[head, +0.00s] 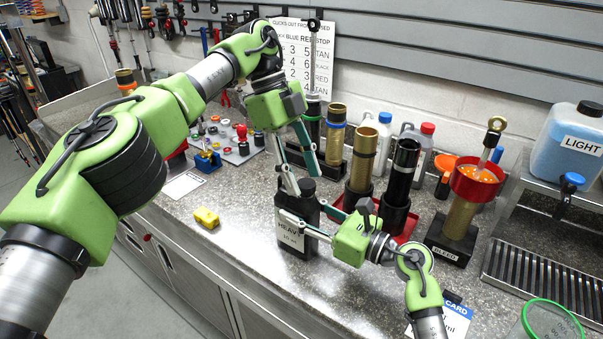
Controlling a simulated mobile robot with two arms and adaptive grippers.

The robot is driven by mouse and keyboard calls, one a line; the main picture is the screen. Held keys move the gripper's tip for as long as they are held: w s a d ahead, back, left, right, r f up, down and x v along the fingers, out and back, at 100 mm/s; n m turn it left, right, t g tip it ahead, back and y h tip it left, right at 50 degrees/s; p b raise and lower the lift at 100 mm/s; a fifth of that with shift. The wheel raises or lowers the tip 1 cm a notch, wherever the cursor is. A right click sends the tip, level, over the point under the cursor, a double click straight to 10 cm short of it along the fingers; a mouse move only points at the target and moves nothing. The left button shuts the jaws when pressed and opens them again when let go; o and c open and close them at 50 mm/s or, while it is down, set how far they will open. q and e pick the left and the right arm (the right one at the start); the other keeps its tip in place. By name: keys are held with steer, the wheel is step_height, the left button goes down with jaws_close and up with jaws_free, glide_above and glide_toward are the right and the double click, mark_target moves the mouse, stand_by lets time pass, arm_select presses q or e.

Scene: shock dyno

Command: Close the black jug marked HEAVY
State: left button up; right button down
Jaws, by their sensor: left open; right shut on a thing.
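The black jug (295,240) marked HEAVY stands upright on the speckled bench. A dark cap-like piece (307,186) shows at its top; I cannot tell whether it is seated or loose. My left gripper (304,182) points down from above, open, with its fingertips on either side of this piece. My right gripper (305,218) reaches in from the right and is shut on the jug's body, one finger across its front above the label. The arms and fingers hide part of the jug's neck and right side.
Gold and black cylinders (402,170) stand close on the right, with a bleed stand (450,240) beyond. A blue LIGHT jug (572,148) sits on a rack at far right. The bench front before the jug is clear.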

arm_select(q)
steer(key=shift+r, duration=2)
steer(key=shift+c, duration=0.4)
steer(key=shift+s+d+r+n+t+y, duration=0.15)
steer(key=shift+d+r+n+t+y, duration=0.1)
steer(key=shift+r+n+t+y, duration=0.4)
steer(key=r+n+y, duration=0.1)
steer(key=n+t+y, duration=0.1)
steer(key=n, duration=0.1)
steer(key=shift+s+d+r+t+y, duration=0.2)
steer(key=shift+r+t+y, duration=0.05)
steer(key=shift+r, duration=0.15)
steer(key=shift+f, duration=0.1)
steer(key=shift+f, duration=3.95)
